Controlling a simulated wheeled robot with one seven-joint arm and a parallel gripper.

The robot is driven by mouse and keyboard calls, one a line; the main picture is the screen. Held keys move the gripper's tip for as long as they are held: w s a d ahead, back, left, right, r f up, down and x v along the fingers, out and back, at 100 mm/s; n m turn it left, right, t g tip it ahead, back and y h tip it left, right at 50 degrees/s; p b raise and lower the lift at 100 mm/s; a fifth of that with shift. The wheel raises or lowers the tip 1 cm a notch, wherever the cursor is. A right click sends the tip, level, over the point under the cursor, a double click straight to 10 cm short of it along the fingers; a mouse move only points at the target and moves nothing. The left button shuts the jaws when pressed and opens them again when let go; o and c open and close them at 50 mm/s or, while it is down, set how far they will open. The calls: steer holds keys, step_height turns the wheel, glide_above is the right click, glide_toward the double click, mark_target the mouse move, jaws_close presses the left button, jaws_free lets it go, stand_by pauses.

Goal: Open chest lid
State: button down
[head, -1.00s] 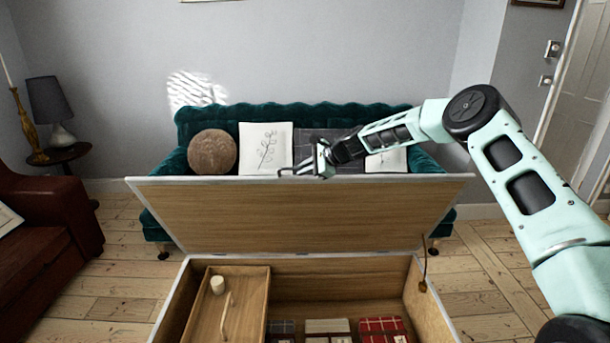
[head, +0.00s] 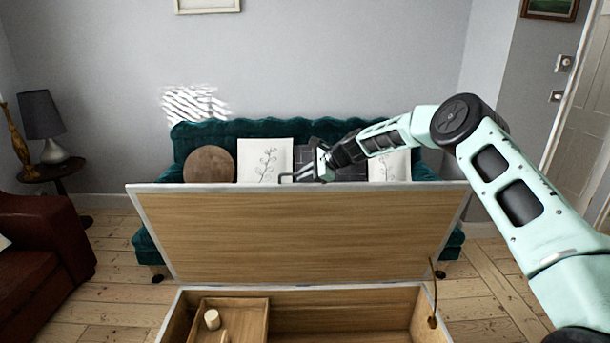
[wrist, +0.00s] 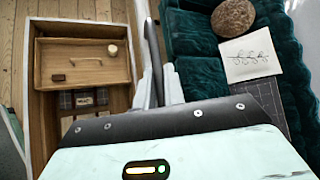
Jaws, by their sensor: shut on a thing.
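The chest lid (head: 300,235) stands raised, its wooden inner face turned toward the head camera. Its hinged lower edge meets the back of the open chest (head: 345,297). The exact contact is partly hidden by the fingers.
A green sofa (head: 262,130) with several cushions stands close behind the lid. Inside the chest a wooden tray (head: 258,318) holds a white cylinder (head: 212,319). A brown leather seat (head: 45,235) and a lamp (head: 41,115) are at left. Floorboards are clear at right.

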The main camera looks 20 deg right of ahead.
steer(key=c, duration=1.5)
jaws_free()
steer(key=shift+f, duration=0.15)
steer(key=shift+s+d, duration=0.1)
steer(key=b+v, duration=0.5)
steer(key=v, duration=1.2)
steer(key=shift+b, duration=0.3)
